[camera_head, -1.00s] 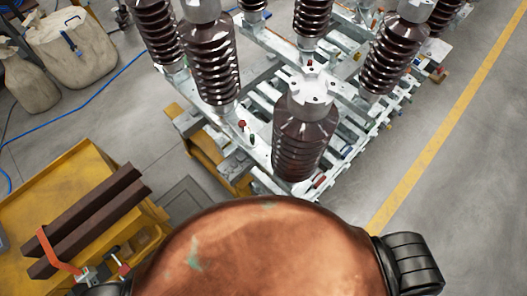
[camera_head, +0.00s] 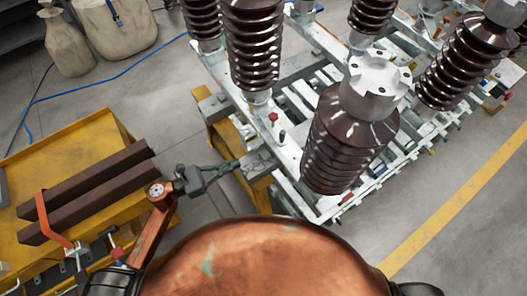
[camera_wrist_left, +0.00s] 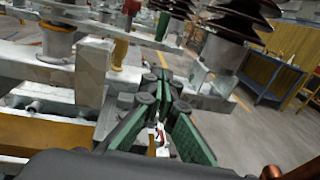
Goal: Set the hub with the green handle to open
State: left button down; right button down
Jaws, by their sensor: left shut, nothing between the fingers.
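A small green handle (camera_head: 282,135) stands on the pale metal frame, just below and right of a red handle (camera_head: 273,118) in the head view. In the left wrist view a green part (camera_wrist_left: 162,26) shows beyond the fingertips, with a red part (camera_wrist_left: 120,50) to its left. My left gripper (camera_head: 238,164) is at the frame's near left edge, below and left of both handles and apart from them. In the left wrist view its green-padded fingers (camera_wrist_left: 160,80) come together at the tips, with nothing held. The hub's setting is too small to tell. My right gripper is not in view.
Tall brown ribbed insulators (camera_head: 350,140) stand on the frame close to the handles. A yellow cart (camera_head: 90,135) with dark brown bars is at left. Sacks (camera_head: 115,22) and a blue hose lie behind. Floor at right is clear.

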pick_arm(q)
jog(key=p+x, duration=0.1)
jog(key=x, duration=1.3)
jog(key=shift+s+r, duration=0.15)
jog(key=shift+s, duration=0.1)
jog(key=shift+d, duration=0.2)
